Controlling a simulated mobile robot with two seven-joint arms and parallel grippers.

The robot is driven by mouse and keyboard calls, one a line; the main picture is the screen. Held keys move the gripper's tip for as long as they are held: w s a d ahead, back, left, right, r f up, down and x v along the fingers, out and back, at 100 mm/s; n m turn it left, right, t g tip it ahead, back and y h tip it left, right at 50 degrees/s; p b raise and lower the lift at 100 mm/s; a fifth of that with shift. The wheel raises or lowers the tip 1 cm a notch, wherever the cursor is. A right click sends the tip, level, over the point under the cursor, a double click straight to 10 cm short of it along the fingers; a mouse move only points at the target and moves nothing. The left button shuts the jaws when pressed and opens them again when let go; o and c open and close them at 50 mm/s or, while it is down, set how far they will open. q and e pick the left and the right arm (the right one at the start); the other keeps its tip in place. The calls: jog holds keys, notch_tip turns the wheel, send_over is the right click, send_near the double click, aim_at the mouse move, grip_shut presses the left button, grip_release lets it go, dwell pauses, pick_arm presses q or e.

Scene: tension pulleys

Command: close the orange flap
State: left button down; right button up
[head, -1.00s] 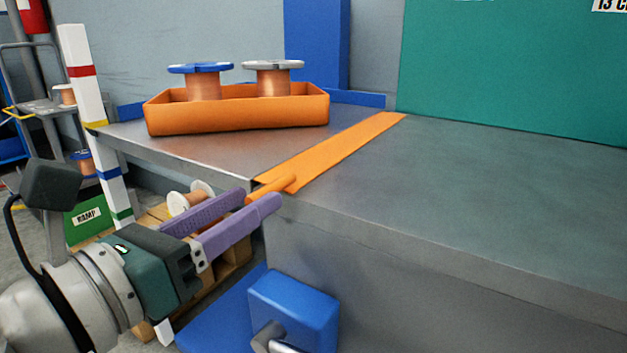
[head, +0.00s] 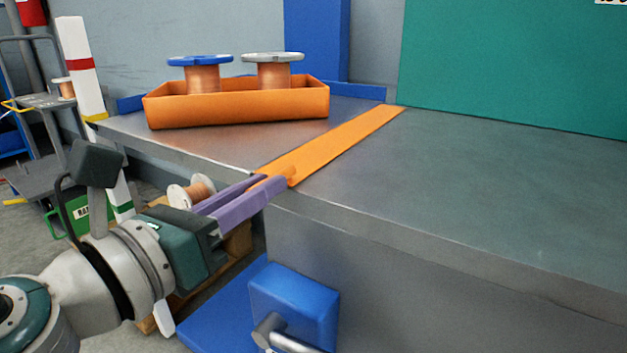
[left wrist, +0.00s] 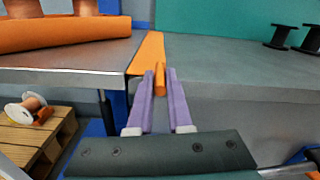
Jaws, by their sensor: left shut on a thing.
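The orange flap (head: 345,140) lies as a long flat strip across the grey metal bench top, seen in the head view. It also shows in the left wrist view (left wrist: 150,50). A short orange handle (left wrist: 160,82) sticks out at its near end, over the bench's front edge. My left gripper (head: 272,183) is shut on this handle, with its purple fingers on either side of it. In the left wrist view the fingers (left wrist: 161,75) point along the strip. The fingers partly hide the handle in the head view. My right gripper is in neither view.
An orange tray (head: 235,108) with two copper spools stands on the bench left of the flap. The bench top (head: 480,185) right of the flap is clear near the front. A blue box (head: 295,305) with a metal handle sits below the bench edge.

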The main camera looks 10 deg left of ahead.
pick_arm(q)
jog(key=shift+r+n, duration=0.15)
jog(key=shift+n, duration=0.15)
jog(key=w+a+r+n+p, duration=0.1)
jog(key=n+p, duration=0.3)
jog(key=n, duration=0.5)
jog(key=w+a+r+n+p, duration=0.1)
jog(key=a+r+n+p, duration=0.2)
jog(key=n, duration=0.5)
jog(key=shift+a+n+p, duration=0.4)
jog(key=shift+a+p, duration=0.05)
jog(key=shift+a, duration=0.4)
jog(key=shift+f, duration=0.1)
jog(key=c, duration=0.8)
grip_release()
jog(key=shift+c, duration=0.2)
